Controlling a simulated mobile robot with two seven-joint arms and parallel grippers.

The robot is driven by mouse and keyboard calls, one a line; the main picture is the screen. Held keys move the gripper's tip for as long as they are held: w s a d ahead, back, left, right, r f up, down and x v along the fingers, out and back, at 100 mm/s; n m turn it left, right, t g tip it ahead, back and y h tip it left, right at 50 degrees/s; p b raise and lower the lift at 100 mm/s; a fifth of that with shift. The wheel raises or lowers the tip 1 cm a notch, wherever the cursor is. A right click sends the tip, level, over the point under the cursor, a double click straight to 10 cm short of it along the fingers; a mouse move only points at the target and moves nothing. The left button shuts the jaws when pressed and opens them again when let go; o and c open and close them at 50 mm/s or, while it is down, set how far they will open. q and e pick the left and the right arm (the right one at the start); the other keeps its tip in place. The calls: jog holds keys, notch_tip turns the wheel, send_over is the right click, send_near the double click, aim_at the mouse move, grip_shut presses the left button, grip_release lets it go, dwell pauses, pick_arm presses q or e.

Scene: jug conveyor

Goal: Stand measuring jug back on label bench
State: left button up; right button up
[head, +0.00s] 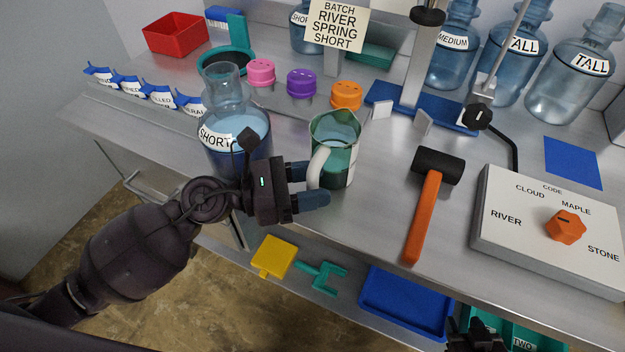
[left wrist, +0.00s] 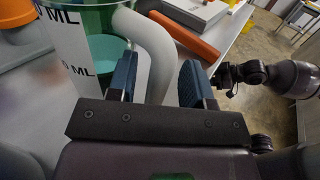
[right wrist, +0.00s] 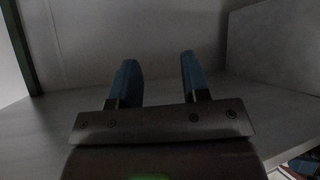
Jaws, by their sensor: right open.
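The measuring jug (head: 341,165) is clear with green parts, a pale handle (head: 317,168) and teal contents. It stands upright on the steel bench (head: 385,210). My left gripper (head: 318,188) is at the jug's handle side. In the left wrist view the handle (left wrist: 152,50) passes between its two blue fingers, which are apart with narrow gaps beside the handle. "ML" marks show on the jug (left wrist: 62,70) there. My right gripper (right wrist: 157,70) is open and empty, low in front of a grey surface; part of it shows at the bottom of the head view (head: 475,338).
A SHORT bottle (head: 236,130) stands close behind my left gripper. An orange-handled mallet (head: 425,215) and a dial box (head: 545,230) lie right of the jug. Pink, purple and orange caps (head: 346,94) sit behind it. A blue tray (head: 405,303) is on the lower shelf.

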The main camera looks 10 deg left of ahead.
pick_arm(q)
jog(key=shift+r, duration=0.35)
jog(key=v, duration=0.4)
jog(key=shift+f+b, duration=0.4)
jog(key=b+v, duration=0.1)
jog(key=v, duration=0.7)
jog(key=shift+r, duration=0.3)
